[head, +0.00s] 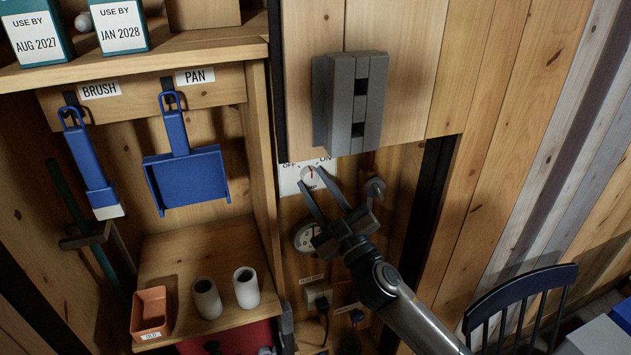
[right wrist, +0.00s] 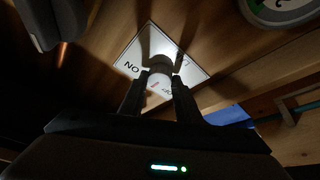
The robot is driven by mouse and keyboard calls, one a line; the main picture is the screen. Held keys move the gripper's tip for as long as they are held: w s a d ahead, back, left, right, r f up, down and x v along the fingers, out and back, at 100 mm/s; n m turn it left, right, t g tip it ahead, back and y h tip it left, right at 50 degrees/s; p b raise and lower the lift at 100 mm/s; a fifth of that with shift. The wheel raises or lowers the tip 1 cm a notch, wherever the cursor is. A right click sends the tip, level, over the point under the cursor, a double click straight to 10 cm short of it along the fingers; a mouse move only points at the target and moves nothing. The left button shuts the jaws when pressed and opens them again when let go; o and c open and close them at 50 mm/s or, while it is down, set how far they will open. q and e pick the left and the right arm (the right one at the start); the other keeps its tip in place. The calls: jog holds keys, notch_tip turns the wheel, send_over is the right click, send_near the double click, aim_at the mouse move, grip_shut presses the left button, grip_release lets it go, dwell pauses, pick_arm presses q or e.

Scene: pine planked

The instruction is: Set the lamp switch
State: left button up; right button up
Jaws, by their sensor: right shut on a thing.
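The lamp switch is a white plate (head: 291,180) on the wooden wall, with a round pale knob (head: 309,173). OFF is printed at its upper left and ON at its upper right; the lower label is partly hidden by my fingers. The knob's red mark points roughly upward, between the two words. My right gripper (head: 311,178) reaches up from the lower right, its fingers on either side of the knob. In the right wrist view the knob (right wrist: 159,77) sits between the fingertips, gripped, with the plate (right wrist: 130,63) behind it. My left gripper is not in view.
A grey slotted block (head: 350,103) juts out just above the switch. A round gauge (head: 305,237) and a socket (head: 318,296) are below. A blue brush (head: 90,165) and blue pan (head: 188,175) hang at left. A dark chair (head: 520,305) stands at lower right.

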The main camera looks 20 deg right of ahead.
jog(key=n+p, duration=0.1)
jog(key=n, duration=0.1)
jog(key=n+g+y+p, duration=0.1)
jog(key=n, duration=0.1)
jog(key=r+n+y+p, duration=0.1)
jog(key=n+p, duration=0.1)
jog(key=shift+d+g, duration=0.2)
jog(key=shift+g, duration=0.2)
jog(key=shift+n+g+y+p, duration=0.3)
jog(key=shift+n+g+p, duration=0.15)
jog(key=shift+n, duration=0.75)
jog(key=shift+f+n+g, duration=0.15)
jog(key=shift+n+g, duration=0.4)
jog(key=shift+n, duration=0.85)
jog(key=o, duration=1.1)
jog(key=shift+c, duration=0.2)
